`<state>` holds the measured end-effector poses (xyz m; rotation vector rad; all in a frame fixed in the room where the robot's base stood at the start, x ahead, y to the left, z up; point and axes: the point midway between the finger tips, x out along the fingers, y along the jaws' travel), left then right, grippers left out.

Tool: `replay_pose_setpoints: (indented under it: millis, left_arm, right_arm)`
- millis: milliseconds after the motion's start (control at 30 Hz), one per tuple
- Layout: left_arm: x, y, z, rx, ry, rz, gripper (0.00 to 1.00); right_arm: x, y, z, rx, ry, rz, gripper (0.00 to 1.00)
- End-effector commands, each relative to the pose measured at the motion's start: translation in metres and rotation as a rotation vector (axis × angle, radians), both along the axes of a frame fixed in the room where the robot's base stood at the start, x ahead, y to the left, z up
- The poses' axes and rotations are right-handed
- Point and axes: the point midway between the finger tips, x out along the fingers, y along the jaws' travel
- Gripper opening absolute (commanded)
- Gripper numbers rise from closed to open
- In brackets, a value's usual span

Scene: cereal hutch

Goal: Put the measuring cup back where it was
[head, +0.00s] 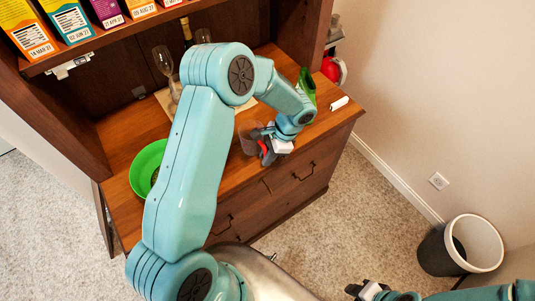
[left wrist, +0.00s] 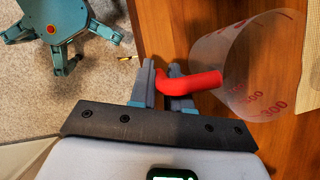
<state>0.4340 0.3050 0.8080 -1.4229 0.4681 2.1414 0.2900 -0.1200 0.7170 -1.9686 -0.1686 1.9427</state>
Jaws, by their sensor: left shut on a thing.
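The measuring cup is clear with red markings and a red handle. In the left wrist view the cup (left wrist: 262,75) is at the upper right, over the wooden counter, with its handle (left wrist: 200,84) between the fingers of my left gripper (left wrist: 163,85). In the head view the clear cup (head: 247,138) shows just left of my left gripper (head: 265,150), near the counter's front edge. My left gripper is shut on the red handle. Whether the cup touches the counter is not clear. My right gripper (head: 354,290) is low at the bottom, away from the hutch; its finger opening is unclear.
A green bowl (head: 139,160) sits on the counter (head: 118,130) at left. A glass (head: 163,62) stands at the back. A green object (head: 307,84) and a white cylinder (head: 339,103) are at right. Cereal boxes (head: 68,18) line the shelf above. A bin (head: 460,245) stands on the carpet.

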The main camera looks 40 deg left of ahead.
Motion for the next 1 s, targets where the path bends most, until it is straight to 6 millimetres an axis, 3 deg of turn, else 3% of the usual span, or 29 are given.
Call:
replay_pose_setpoints:
  millis: [33,67,133,533,1000]
  left_arm:
    - [0.000,0.000,-0.003,0.000,0.000,0.000,0.00]
    - [0.000,0.000,-0.003,0.000,0.000,0.000,0.20]
    - [0.000,0.000,-0.002,0.000,0.000,0.000,0.43]
    - [0.002,-0.001,0.006,0.000,-0.003,-0.001,0.43]
    - [0.033,-0.024,0.095,-0.001,-0.003,-0.002,0.43]
  right_arm:
    - [0.000,0.000,-0.004,0.000,0.000,0.000,0.33]
    - [0.000,0.000,-0.004,0.000,0.000,0.000,0.33]
    - [0.000,0.000,-0.002,0.000,0.000,0.000,0.33]
    - [0.000,0.000,0.000,0.000,0.000,0.000,0.33]
    - [0.000,0.000,-0.011,0.000,0.000,0.000,0.33]
